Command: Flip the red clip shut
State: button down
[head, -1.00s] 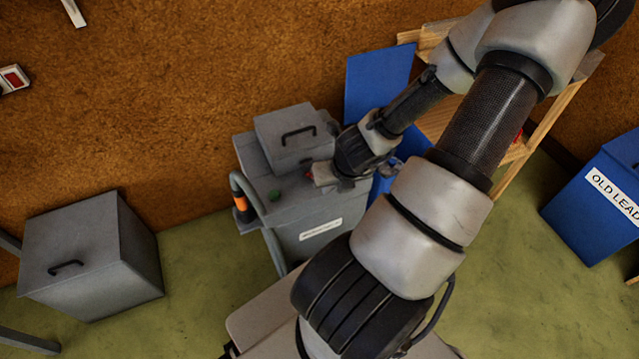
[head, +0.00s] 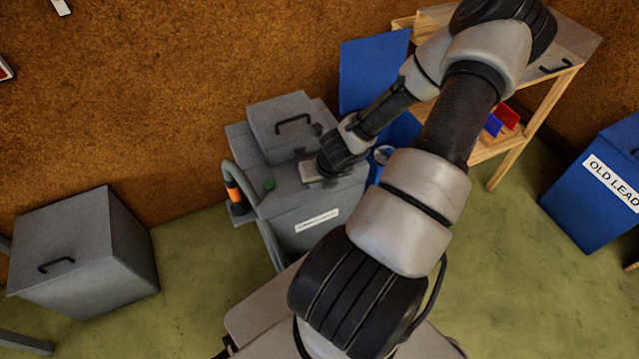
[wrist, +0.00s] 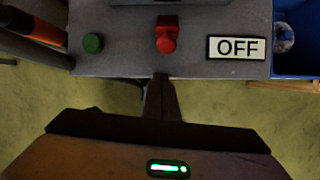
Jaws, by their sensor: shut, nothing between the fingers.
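The red clip (wrist: 166,36) is on the grey machine's (wrist: 200,68) top, near its front edge, in the wrist view. It has a flat upper part and a rounded lower end. It stands between a green button (wrist: 92,43) and an OFF label (wrist: 237,48). My gripper (wrist: 161,82) is shut and empty, its fingertips just below the clip in the wrist view. I cannot tell whether they touch it. In the head view my gripper (head: 310,172) is over the right part of the machine's (head: 318,198) top, and the clip is hidden there.
A blue panel (head: 372,70) is behind. A wooden shelf (head: 500,165) stands right. A grey bin (head: 90,245) and a blue OLD LEAD bin (head: 595,185) stand on clear floor.

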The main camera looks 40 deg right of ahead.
jog(key=shift+w+d+r, duration=0.25)
jog(key=shift+w+r, duration=0.3)
jog(key=shift+r, duration=0.05)
jog(key=shift+w+d+r, duration=0.25)
jog(key=shift+w+r, duration=0.25)
jog(key=shift+r, duration=0.05)
jog(key=shift+r+p, duration=0.2)
jog(key=shift+p, duration=0.4)
